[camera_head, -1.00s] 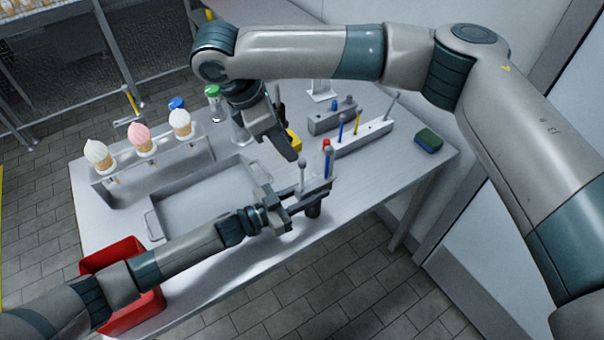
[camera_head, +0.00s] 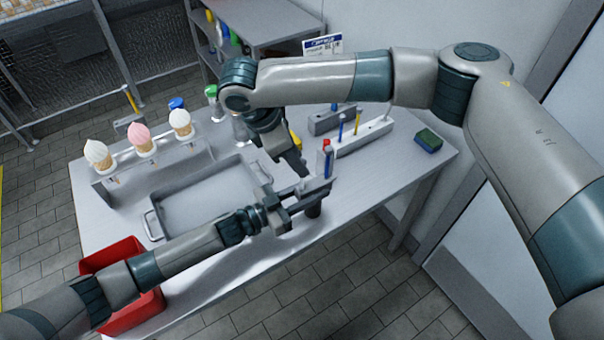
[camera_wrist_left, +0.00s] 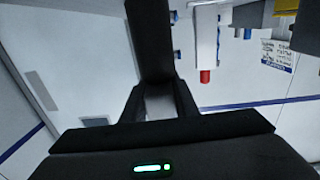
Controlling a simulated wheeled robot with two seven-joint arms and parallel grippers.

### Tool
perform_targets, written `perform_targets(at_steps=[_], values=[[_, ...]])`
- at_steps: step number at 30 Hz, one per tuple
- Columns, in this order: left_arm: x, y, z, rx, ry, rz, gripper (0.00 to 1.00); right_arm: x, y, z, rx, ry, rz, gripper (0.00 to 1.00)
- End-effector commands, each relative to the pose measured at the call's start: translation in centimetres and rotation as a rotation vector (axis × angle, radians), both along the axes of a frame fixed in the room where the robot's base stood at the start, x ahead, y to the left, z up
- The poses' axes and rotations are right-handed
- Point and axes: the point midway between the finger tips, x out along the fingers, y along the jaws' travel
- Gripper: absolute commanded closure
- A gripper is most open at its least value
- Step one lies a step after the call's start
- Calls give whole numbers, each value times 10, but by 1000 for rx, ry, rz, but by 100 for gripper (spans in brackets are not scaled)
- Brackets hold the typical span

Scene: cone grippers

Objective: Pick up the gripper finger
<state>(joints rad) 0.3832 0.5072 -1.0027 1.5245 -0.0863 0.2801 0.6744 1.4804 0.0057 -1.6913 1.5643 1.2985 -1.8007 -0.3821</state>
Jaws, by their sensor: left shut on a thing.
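My left gripper (camera_head: 312,192) is the lower one in the head view. It is shut on a dark piece (camera_head: 314,211) that shows a short cylinder below the fingers, over the table's front edge. A thin upright stick with red and blue parts (camera_head: 327,162) stands at its far side. I cannot tell which of these pieces is the gripper finger. My right gripper (camera_head: 303,172) points down just above and behind the left one, close to its tips. Whether its jaws are open or shut is unclear. In the left wrist view, dark fingers (camera_wrist_left: 150,45) fill the middle.
A white rack with thin sticks (camera_head: 362,138), a grey block (camera_head: 325,122) and a green-blue sponge (camera_head: 428,140) lie to the right. A grey tray (camera_head: 190,205), an ice-cream cone stand (camera_head: 150,160) and a red bin (camera_head: 115,255) lie to the left.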

Motion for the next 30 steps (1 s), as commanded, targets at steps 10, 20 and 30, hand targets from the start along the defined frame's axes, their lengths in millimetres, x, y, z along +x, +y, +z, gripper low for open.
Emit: perform_targets(at_steps=[10, 20, 30], values=[[-1, 0, -2, 1, 2, 0, 100, -3, -4, -26, -1, 2, -1, 67], [-1, 0, -1, 1, 2, 0, 100, 1, -13, -51, 0, 0, -1, 67], [-1, 0, -2, 1, 2, 0, 100, 1, -13, -51, 0, 0, -1, 67]])
